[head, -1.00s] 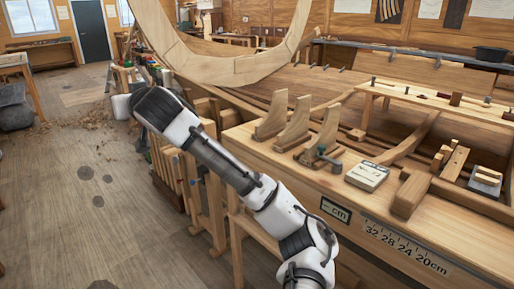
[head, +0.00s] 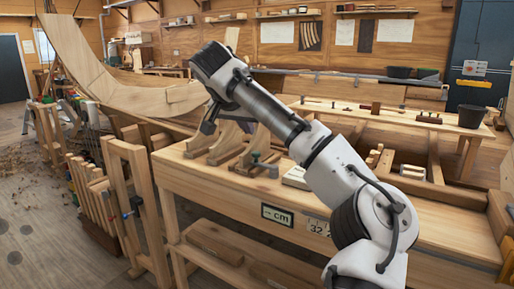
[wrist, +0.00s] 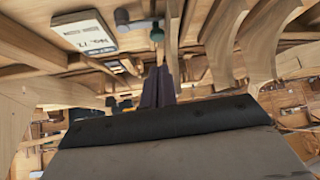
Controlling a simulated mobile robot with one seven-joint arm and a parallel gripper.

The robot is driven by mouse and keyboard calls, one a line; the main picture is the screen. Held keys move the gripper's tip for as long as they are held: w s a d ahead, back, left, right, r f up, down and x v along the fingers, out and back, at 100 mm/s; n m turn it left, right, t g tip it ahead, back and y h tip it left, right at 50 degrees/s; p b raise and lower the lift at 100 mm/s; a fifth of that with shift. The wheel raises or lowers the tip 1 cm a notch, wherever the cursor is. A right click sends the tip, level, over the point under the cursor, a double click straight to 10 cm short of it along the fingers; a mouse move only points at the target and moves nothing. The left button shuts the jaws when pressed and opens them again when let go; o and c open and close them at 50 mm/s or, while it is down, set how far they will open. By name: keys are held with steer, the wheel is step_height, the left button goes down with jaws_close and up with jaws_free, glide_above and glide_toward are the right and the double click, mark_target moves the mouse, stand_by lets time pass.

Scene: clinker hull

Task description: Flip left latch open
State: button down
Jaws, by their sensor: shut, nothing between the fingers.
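My gripper (head: 208,125) shows in the head view as a dark shape under the end of my arm, above the left end of the workbench (head: 205,178). In the wrist view my gripper's dark fingers (wrist: 160,82) are shut together and hold nothing. No part is clearly recognisable as the left latch. A small metal fitting with a green knob (head: 256,156) sits on the bench beside upright wooden brackets (head: 228,140). The green knob also shows in the wrist view (wrist: 156,34), beyond the fingertips. My arm covers part of the bench.
A pale booklet (head: 296,178) lies on the bench, partly behind my arm; it also shows in the wrist view (wrist: 84,31). A large curved wooden frame (head: 110,75) rises at the left. A wooden rack with clamps (head: 130,200) stands left of the bench. Floor is open at far left.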

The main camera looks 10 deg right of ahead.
steer(key=p+x, duration=0.1)
steer(key=x, duration=0.9)
steer(key=shift+p, duration=0.35)
steer(key=shift+d, duration=0.15)
